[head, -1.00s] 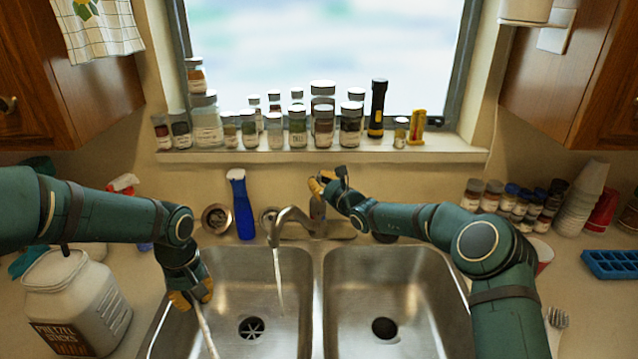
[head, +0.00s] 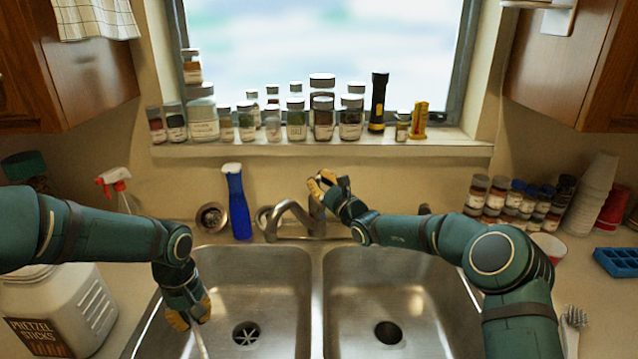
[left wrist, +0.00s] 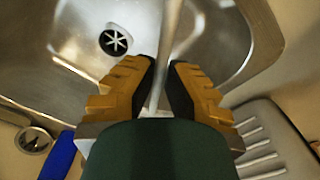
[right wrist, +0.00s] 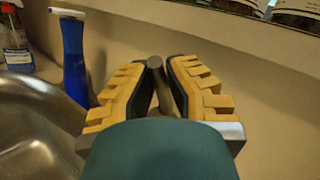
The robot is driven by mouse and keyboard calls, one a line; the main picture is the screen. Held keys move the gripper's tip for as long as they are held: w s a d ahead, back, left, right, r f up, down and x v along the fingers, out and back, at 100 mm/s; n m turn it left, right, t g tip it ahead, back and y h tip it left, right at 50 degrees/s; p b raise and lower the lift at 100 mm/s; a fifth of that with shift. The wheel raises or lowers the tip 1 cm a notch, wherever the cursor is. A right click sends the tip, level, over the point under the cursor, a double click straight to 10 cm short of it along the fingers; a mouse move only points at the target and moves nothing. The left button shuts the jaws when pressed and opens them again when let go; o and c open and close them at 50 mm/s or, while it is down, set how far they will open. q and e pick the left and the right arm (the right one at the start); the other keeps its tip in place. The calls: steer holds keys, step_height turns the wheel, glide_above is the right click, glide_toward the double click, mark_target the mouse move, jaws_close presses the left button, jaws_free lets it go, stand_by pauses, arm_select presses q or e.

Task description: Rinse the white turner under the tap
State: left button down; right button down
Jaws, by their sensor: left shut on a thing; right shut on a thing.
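The white turner shows as a pale narrow shaft (head: 203,345) over the left basin, and it also shows in the left wrist view (left wrist: 169,45). Its far end is cut off by the frame edges. My left gripper (head: 190,316) is shut on it above the left basin's left side. The metal tap (head: 292,213) stands behind the divider, its spout over the left basin. No water stream shows below it. My right gripper (head: 322,186) is shut on the tap's lever (right wrist: 154,64), at the top of the tap.
The left basin (head: 255,280) and right basin (head: 385,285) look empty. A pretzel tub (head: 60,305) is at the left. Jars crowd the sill, and more jars, cups and a blue tray (head: 616,261) are at the right.

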steer(key=c, duration=1)
jaws_free()
steer(key=shift+f, duration=0.1)
steer(key=shift+o, duration=0.2)
steer(key=v, duration=1.2)
